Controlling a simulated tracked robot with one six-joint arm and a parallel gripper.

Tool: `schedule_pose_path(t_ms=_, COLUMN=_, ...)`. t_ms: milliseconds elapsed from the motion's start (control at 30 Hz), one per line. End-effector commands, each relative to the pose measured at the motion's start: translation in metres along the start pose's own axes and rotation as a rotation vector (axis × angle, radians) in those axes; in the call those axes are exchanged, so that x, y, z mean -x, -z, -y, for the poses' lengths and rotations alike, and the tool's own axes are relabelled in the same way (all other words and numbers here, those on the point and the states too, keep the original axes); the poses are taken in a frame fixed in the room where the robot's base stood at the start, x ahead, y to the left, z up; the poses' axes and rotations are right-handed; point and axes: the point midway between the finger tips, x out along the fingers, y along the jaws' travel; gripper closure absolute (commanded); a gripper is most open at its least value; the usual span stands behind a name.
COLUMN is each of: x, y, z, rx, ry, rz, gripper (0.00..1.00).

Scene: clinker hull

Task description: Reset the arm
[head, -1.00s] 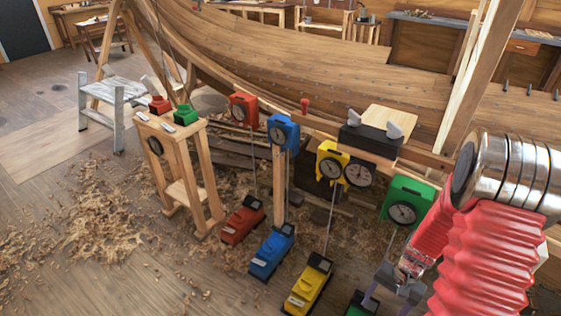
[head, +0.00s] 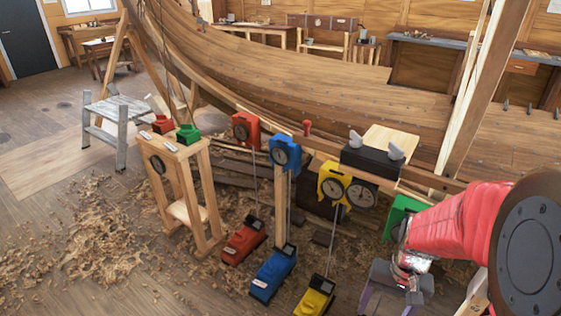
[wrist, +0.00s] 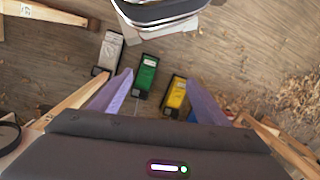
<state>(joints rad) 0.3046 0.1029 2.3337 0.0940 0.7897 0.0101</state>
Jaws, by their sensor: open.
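My gripper (head: 392,296) hangs at the lower right of the head view, under my red-sleeved arm, its dark body above two purple fingers. In the wrist view my gripper (wrist: 160,92) shows its two purple fingers spread apart, with nothing held between them. Beyond the fingers, a green block (wrist: 145,74) lies on the floor in the gap, with a yellow block (wrist: 175,95) close to the right finger. A grey block (wrist: 107,52) lies left of them. My arm hides part of the green dial box (head: 399,217) in the head view.
Red (head: 244,240), blue (head: 273,273) and yellow (head: 314,298) floor blocks lie below hanging dial boxes. A wooden stand (head: 182,190) and grey step stool (head: 116,125) are at left. The planked hull (head: 300,75) spans behind. Shavings cover open floor at left.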

Motion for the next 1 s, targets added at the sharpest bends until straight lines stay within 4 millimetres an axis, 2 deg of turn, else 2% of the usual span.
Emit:
schedule_pose_path(t_ms=400, x=0.054, y=-0.032, z=0.016, rx=0.113, ry=-0.026, rz=-0.090, gripper=0.31)
schedule_pose_path(t_ms=1000, x=0.117, y=-0.072, z=0.036, rx=0.250, ry=-0.040, rz=-0.279, gripper=0.31)
